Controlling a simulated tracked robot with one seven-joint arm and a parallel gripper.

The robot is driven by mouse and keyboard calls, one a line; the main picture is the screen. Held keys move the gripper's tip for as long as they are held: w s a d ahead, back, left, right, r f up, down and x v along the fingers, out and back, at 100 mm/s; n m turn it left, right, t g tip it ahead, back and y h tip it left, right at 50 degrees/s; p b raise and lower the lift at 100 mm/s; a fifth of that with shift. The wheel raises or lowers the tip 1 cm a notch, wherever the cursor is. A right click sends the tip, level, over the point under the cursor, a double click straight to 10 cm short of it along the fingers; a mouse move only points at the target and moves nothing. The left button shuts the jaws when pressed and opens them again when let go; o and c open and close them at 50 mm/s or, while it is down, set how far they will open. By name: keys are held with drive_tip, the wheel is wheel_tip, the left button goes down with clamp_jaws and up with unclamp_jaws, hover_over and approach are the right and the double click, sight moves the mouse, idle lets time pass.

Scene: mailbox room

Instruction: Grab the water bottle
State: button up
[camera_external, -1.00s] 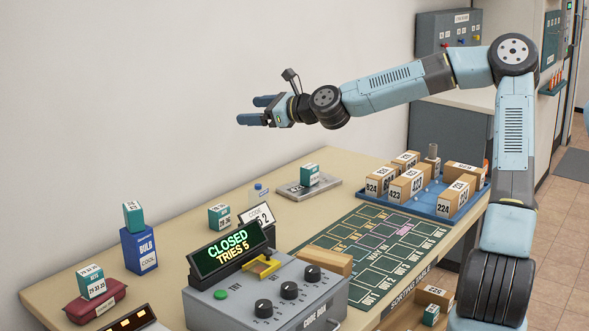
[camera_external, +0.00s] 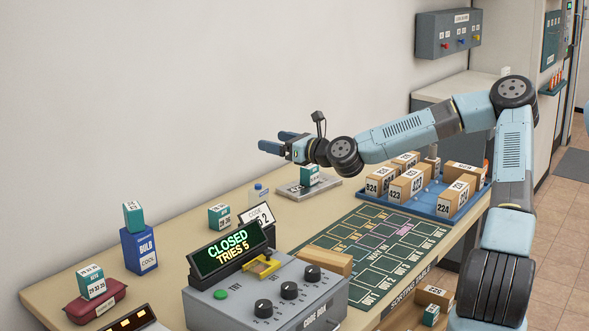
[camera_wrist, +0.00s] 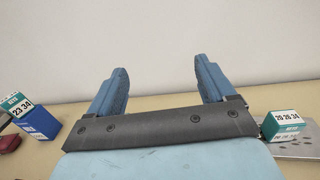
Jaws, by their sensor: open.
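My gripper (camera_external: 272,142) is open and empty in the air above the back of the table, higher than the bottle. In the wrist view its two blue fingers (camera_wrist: 160,85) are spread apart with only the pale wall between them. The bottle is not visible in the wrist view.
The code box (camera_external: 270,295) fills the front. A metal plate (camera_external: 325,187) carries another teal box (camera_external: 309,175). A blue tray (camera_external: 425,208) with cartons lies right.

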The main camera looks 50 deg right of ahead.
approach(264, 198)
drive_tip(key=w, duration=0.5)
drive_tip(key=shift+a, duration=0.2)
drive_tip(key=shift+w+a, duration=0.2)
drive_tip(key=shift+w, duration=3.55)
drive_tip(key=shift+c, duration=0.3)
drive_tip(key=c, duration=1)
